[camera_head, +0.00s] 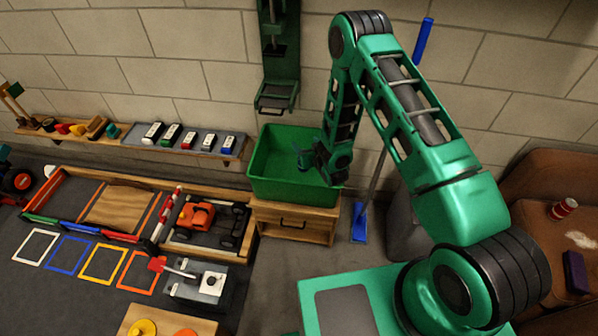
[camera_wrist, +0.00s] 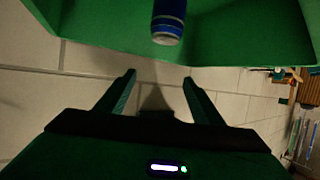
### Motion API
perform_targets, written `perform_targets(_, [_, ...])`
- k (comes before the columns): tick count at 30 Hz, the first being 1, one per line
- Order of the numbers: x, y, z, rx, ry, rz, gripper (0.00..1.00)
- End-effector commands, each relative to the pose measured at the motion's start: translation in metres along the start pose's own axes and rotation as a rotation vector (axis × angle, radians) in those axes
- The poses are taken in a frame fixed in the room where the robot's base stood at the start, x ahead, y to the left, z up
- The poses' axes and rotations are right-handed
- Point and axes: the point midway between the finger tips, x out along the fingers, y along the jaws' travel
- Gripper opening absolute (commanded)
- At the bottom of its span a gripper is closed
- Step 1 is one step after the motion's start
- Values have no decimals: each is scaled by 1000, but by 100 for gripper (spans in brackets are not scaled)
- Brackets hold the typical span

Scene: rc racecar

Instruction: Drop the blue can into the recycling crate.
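The blue can (camera_wrist: 168,22) shows at the top of the wrist view, cut off by the frame edge. It is beyond my fingertips and apart from them, against the green crate wall. I cannot tell whether it rests on anything. The recycling crate (camera_head: 266,178) is the green open bin on a wooden stand; its wall also fills the top of the wrist view (camera_wrist: 235,48). My gripper (camera_head: 303,160) reaches over the crate's right side. Its fingers are spread and empty in the wrist view (camera_wrist: 158,76). I cannot make out the can in the head view.
A wooden stand (camera_head: 290,222) holds the crate. A blue broom (camera_head: 360,220) leans to its right. A workbench with an orange toy car (camera_head: 194,218) lies left. A red can (camera_head: 564,208) sits on a brown seat at right. A green wall fixture (camera_head: 278,70) hangs behind the crate.

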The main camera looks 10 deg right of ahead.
Motion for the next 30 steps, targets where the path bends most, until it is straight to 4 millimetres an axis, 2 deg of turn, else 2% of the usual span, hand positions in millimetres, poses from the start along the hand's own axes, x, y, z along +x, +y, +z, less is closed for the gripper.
perform_targets(11, [-6, 1, 1, 0, -2, 1, 61])
perform_targets(14, [-18, 1, 1, 1, -3, 1, 61])
perform_targets(24, [-80, 3, 1, 4, -3, 2, 61])
perform_targets(30, [-102, 3, 1, 1, -2, 1, 61])
